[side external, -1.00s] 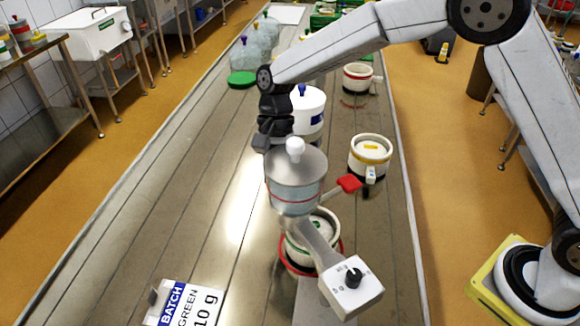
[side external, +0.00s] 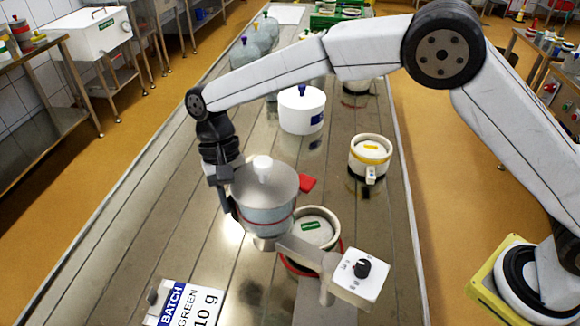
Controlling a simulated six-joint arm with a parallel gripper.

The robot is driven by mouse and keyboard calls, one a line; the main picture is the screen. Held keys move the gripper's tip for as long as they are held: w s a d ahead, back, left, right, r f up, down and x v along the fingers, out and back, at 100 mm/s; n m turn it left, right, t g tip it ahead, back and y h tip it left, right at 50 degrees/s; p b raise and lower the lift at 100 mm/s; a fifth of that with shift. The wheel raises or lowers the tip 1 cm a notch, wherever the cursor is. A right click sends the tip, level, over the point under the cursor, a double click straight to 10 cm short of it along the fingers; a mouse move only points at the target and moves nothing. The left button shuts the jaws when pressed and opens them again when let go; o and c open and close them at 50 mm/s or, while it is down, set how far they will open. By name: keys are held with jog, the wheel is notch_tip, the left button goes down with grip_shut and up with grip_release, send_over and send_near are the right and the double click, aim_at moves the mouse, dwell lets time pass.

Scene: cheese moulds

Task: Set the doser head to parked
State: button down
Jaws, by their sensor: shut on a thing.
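The doser head (side external: 264,212) is a clear cylinder with a grey lid, a white knob on top and a red line round it. It sits on a swing arm (side external: 300,250) that ends at a white box (side external: 360,278) with a black dial. A red paddle (side external: 307,184) shows behind its right side. My gripper (side external: 230,207) is shut on the left side of the doser head; the exact grip point is partly hidden. The head is left of the green-labelled mould (side external: 318,228), which stands in a red ring, and its lid is largely uncovered.
A batch card (side external: 186,304) reading green, 10 g, is at the front left. The table's left side is clear. My arm spans above the back.

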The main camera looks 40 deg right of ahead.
jog(key=s+a+n+h, duration=0.1)
jog(key=s+a+n, duration=0.3)
jog(key=a, duration=0.3)
jog(key=shift+s+n+h, duration=0.35)
jog(key=shift+n+h, duration=0.05)
jog(key=shift+s+a, duration=0.1)
jog(key=shift+a, duration=0.05)
jog(key=c, duration=0.6)
grip_release()
jog(key=shift+o, duration=0.6)
jog(key=v, duration=0.8)
